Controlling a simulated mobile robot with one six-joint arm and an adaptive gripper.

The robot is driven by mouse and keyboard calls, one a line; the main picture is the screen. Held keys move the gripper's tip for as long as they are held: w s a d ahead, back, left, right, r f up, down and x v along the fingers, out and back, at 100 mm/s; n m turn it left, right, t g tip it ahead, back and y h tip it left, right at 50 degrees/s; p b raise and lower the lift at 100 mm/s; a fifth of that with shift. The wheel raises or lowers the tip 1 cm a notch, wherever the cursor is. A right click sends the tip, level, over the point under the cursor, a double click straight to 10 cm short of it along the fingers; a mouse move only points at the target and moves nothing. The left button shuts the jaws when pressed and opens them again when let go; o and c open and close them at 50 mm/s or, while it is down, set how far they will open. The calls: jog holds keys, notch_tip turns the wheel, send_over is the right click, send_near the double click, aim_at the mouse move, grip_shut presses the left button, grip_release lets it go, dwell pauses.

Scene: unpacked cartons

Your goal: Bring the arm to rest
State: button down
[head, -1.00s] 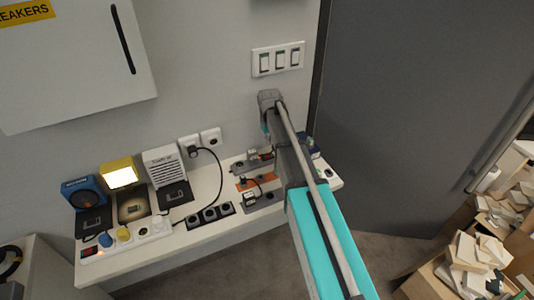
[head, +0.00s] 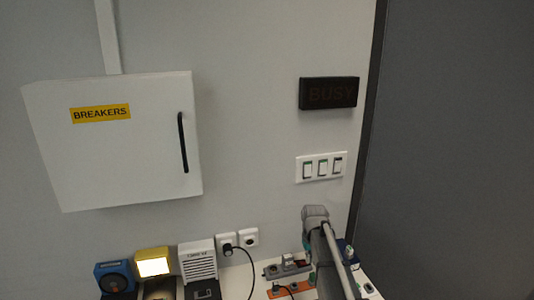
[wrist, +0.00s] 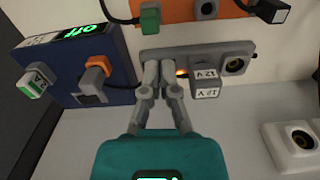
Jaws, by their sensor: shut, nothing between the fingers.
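My gripper (wrist: 160,76) is shut and empty in the wrist view, its fingertips together over a grey socket strip (wrist: 222,52). I cannot tell whether they touch the strip. A grey plug marked 12 V (wrist: 205,88) sits in the strip just right of the fingers, beside an amber light. In the head view my arm reaches from the bottom edge up over the shelf, and its wrist hides the fingertips.
A blue box (wrist: 105,58) with a green "off" display stands left of my fingers. An orange strip (wrist: 180,10) lies beyond. In the head view, a breaker cabinet (head: 150,155), switches (head: 321,167) and a dark BUSY sign (head: 329,93) are on the wall.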

jog(key=s+m, duration=0.2)
jog(key=s, duration=1.7)
jog(key=shift+s+d, duration=0.15)
jog(key=shift+s, duration=0.15)
